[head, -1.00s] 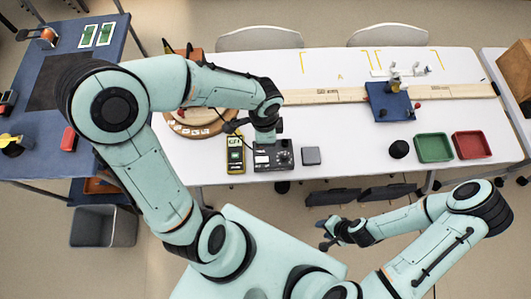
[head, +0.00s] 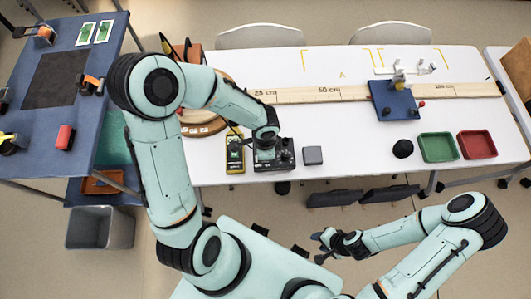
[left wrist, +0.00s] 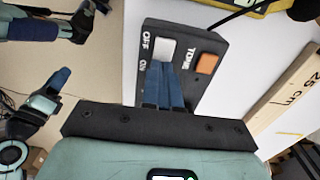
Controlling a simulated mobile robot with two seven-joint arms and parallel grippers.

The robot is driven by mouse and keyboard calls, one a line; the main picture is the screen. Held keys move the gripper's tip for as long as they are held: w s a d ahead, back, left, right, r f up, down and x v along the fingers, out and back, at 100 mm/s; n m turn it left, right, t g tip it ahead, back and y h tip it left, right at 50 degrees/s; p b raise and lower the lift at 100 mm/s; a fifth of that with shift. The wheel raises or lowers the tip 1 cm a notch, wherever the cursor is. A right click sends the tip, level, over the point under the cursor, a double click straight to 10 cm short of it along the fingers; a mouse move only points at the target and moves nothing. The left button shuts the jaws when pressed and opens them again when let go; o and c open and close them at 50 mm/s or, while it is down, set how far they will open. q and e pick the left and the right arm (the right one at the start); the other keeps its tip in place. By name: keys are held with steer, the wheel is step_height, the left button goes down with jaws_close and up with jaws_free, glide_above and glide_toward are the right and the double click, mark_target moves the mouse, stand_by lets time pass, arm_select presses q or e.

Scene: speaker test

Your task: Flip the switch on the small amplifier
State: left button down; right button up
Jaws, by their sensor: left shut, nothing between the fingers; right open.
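The small amplifier, a black box (head: 284,158), lies near the front edge of the white table. In the left wrist view, it (left wrist: 190,85) shows a pale grey rocker switch (left wrist: 164,49) marked OFF and ON, beside an orange square (left wrist: 207,64) marked TONE. My left gripper (left wrist: 162,66) is shut and empty, its blue fingertips at the ON side of the switch, covering part of it. I cannot tell whether they touch it. In the head view my left wrist hides those fingers. My right gripper (head: 322,247) is open and empty, before the table's front edge, away from the amplifier.
A yellow meter (head: 235,154) stands close left of the amplifier, and a small grey block (head: 313,155) is to its right. A long wooden ruler (head: 340,94) lies behind. Green (head: 437,147) and red (head: 477,144) trays are farther right.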

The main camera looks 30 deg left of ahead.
arm_select(q)
steer(key=shift+d+f+b, duration=0.15)
steer(key=shift+f+b, duration=0.4)
steer(key=shift+s+r, duration=0.1)
steer(key=shift+r, duration=0.1)
steer(key=shift+s, duration=0.15)
steer(key=shift+f, duration=0.1)
arm_select(e)
steer(key=shift+s+f, duration=0.35)
steer(key=shift+f, duration=0.15)
arm_select(q)
steer(key=shift+s+a+r+p, duration=0.1)
steer(key=shift+s+a+p, duration=0.1)
steer(key=shift+a, duration=0.2)
steer(key=shift+s+a+r+p, duration=0.1)
steer(key=shift+s+a, duration=0.05)
steer(key=shift+a, duration=0.25)
arm_select(e)
steer(key=shift+w+r, duration=0.1)
steer(key=shift+r, duration=0.05)
